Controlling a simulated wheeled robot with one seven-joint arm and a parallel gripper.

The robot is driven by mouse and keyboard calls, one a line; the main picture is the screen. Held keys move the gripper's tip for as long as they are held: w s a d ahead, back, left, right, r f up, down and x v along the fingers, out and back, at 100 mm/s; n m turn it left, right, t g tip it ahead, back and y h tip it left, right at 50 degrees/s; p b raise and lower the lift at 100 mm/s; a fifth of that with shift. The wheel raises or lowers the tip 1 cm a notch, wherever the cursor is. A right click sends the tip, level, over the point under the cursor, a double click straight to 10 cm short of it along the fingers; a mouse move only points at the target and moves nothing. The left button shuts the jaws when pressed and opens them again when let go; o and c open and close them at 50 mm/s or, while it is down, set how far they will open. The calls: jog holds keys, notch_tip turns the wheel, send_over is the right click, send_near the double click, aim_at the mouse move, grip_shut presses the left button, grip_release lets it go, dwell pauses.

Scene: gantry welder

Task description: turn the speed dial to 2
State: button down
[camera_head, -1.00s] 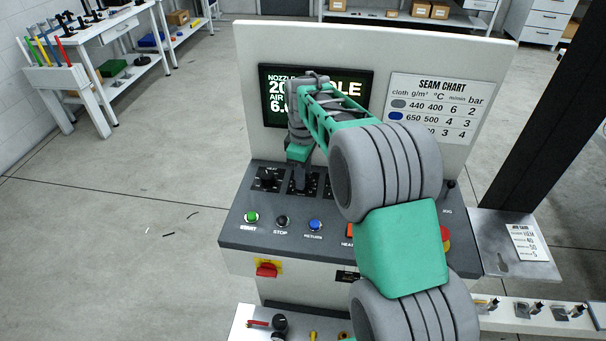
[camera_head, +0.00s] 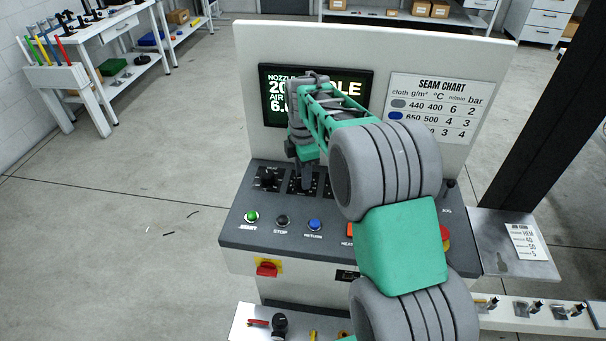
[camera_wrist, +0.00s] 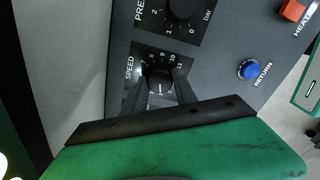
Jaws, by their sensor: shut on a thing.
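The speed dial (camera_wrist: 158,76) is a black knob on a dark square plate marked SPEED in the wrist view. Numbers 7 to 11 show along its far side; the lower numbers are hidden by my gripper. A short pale mark shows on the knob's near side, but I cannot read which number it points to. My gripper (camera_wrist: 160,88) has its two dark fingers shut on either side of the knob. In the head view my gripper (camera_head: 305,183) reaches down onto the panel and mostly covers the dial.
The pressure dial (camera_wrist: 185,8) sits beside the speed dial. The blue RETURN button (camera_wrist: 249,69) and orange HEAT button (camera_wrist: 293,10) are nearby. In the head view another dial (camera_head: 268,178) stands left of my gripper, with the green START (camera_head: 251,216) and black STOP (camera_head: 282,220) buttons in front.

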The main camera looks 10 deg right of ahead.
dwell(0.4)
jog(key=c, duration=1)
grip_release()
jog(key=shift+o, duration=0.2)
jog(key=shift+r, duration=0.1)
notch_tip(320, 180, up, 7)
jog(key=shift+f+b, duration=0.1)
jog(key=shift+b, duration=0.4)
jog(key=shift+r, duration=0.4)
jog(key=shift+s+r, duration=0.1)
jog(key=shift+s, duration=0.05)
jog(key=s+f+m+t, duration=0.1)
jog(key=s+f+m, duration=0.1)
jog(key=s+m, duration=0.7)
jog(key=s+f+m+t, duration=0.1)
jog(key=s+m+t, duration=0.1)
jog(key=s+m, duration=0.8)
jog(key=s, duration=0.4)
jog(key=shift+a+f+t, duration=0.2)
jog(key=shift+f+t, duration=0.1)
jog(key=shift+f, duration=0.1)
